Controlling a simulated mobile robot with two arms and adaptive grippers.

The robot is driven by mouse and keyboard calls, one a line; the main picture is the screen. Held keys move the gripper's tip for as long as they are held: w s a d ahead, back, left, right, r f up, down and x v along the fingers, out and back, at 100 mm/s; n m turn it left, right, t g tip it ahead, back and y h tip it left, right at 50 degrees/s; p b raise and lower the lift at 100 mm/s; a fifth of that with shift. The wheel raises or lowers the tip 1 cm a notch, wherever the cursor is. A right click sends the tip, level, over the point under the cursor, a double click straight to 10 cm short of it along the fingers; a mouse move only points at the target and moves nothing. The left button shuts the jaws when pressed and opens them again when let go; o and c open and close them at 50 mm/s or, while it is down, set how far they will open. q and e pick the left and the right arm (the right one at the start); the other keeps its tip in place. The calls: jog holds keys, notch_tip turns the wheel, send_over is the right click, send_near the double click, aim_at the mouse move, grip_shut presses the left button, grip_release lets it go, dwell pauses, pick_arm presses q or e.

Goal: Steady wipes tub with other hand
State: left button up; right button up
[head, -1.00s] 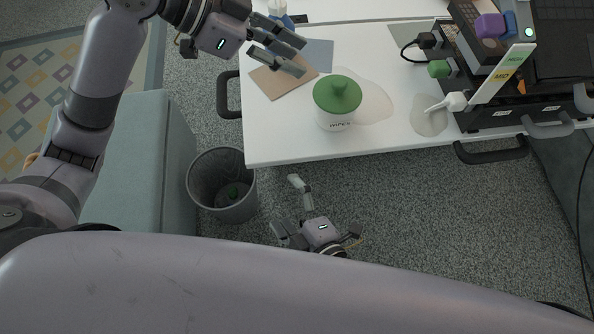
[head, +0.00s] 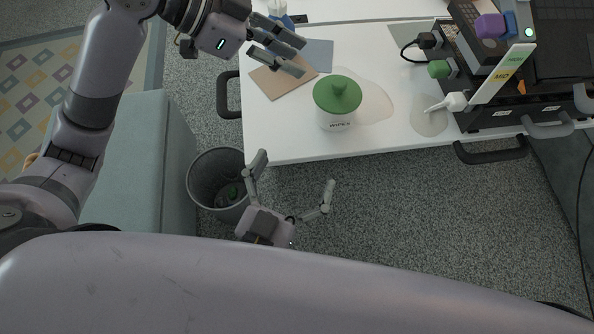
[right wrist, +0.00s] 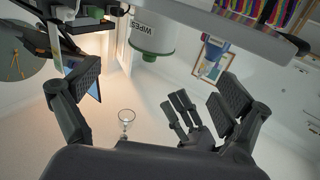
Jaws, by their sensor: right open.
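The wipes tub (head: 337,102) is a white round tub with a green knobbed lid, upright on the white table. In the right wrist view the tub (right wrist: 153,38) appears upside down at the top, beyond my open fingers. My right gripper (head: 294,170) is open and empty, off the table's front edge, left of and nearer than the tub. Its two spread fingers also show in the right wrist view (right wrist: 160,88). My left gripper (head: 302,57) is above the table's back left part, up and left of the tub, its fingers apart with nothing seen between them.
The white table (head: 280,135) holds a brown sheet (head: 283,80), a blue sheet (head: 319,54) and clear puddles near the tub. A black organiser (head: 490,60) stands at the right. A bin (head: 205,180) is on the floor. A dark handle (head: 229,95) juts from the table's left edge.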

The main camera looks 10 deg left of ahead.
jog(key=shift+h, duration=0.3)
jog(key=x, duration=1.1)
jog(key=f+x, duration=0.1)
jog(key=x, duration=0.5)
jog(key=shift+d, duration=0.3)
jog(key=shift+c, duration=0.3)
jog(key=c, duration=1.2)
jog(key=shift+c, duration=0.8)
jog(key=shift+f, duration=0.2)
